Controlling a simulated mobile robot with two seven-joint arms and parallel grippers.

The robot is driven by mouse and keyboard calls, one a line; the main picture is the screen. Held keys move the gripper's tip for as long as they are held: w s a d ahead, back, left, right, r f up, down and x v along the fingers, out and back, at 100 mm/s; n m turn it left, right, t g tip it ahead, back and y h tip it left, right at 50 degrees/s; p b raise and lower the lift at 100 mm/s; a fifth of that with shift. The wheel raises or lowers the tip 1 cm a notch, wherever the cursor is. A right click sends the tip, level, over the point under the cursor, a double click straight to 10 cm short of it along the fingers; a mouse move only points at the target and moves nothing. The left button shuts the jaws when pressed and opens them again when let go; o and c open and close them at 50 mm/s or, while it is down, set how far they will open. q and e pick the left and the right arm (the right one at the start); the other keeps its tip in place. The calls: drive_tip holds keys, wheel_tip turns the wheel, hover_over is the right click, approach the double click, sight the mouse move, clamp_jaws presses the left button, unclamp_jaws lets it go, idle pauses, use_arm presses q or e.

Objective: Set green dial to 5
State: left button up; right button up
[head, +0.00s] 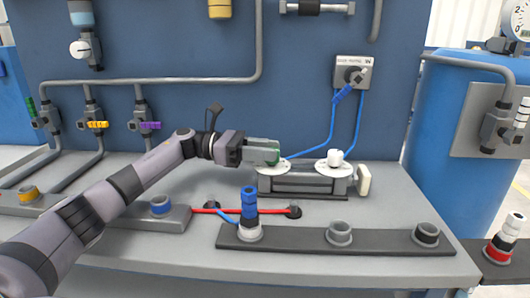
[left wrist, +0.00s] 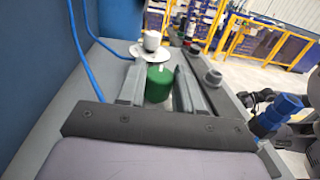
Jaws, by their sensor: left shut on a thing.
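The green dial (left wrist: 159,85) is a round green knob with a pale mark on its top, seen between the two fingers in the left wrist view. In the head view only a bit of the green dial (head: 273,157) shows; the fingers hide most of it. It sits over a white disc (head: 271,169) on the left part of a grey fixture. My left gripper (head: 277,153) reaches in from the left and is shut on the green dial; it also shows in the left wrist view (left wrist: 158,88). I cannot read the dial's number. My right gripper is not in view.
A white knob (head: 334,157) on its own disc stands right of the green dial. A blue-and-white pipe piece (head: 249,213) stands upright on the front dark rail (head: 300,239). Blue cables (head: 331,127) run to a wall box (head: 354,73).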

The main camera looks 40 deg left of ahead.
use_arm(q)
drive_tip(key=o, duration=1)
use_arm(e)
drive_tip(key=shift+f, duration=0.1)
use_arm(q)
drive_tip(key=shift+o, duration=0.2)
drive_tip(key=shift+r, duration=0.1)
wheel_tip(320, 180, up, 20)
drive_tip(key=p, duration=0.3)
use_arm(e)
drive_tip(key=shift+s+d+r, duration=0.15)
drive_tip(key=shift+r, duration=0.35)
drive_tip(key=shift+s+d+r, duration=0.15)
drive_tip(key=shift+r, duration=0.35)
